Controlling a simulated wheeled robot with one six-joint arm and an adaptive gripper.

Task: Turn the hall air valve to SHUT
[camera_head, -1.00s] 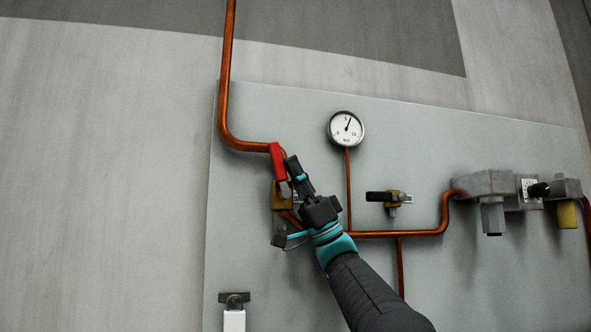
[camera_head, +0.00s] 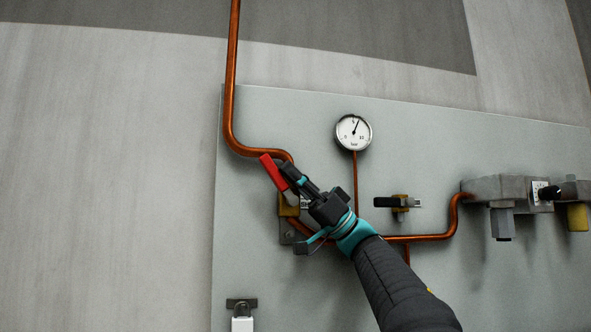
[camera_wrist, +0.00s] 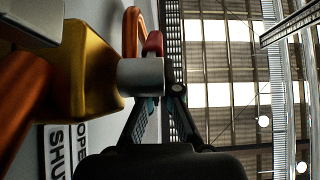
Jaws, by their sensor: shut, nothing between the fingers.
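The red valve handle (camera_head: 273,172) slants up and to the left from a brass valve body (camera_head: 287,206) on the orange pipe. My gripper (camera_head: 288,172) is shut with nothing between its fingers, and lies close along the right side of the handle. I cannot tell if they touch. In the wrist view the brass body (camera_wrist: 92,68) and its grey stem (camera_wrist: 141,76) are large at left. The red handle (camera_wrist: 153,42) shows just past the stem, mostly hidden. A plate reading OPEN and SHUT (camera_wrist: 66,150) is beneath the valve, partly hidden.
A round gauge (camera_head: 353,132) is right of the valve. A second valve with a black handle (camera_head: 387,202) and a grey pipe unit (camera_head: 487,188) are further right. A white padlock-like item (camera_head: 242,323) hangs at lower left. The panel's left part is clear.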

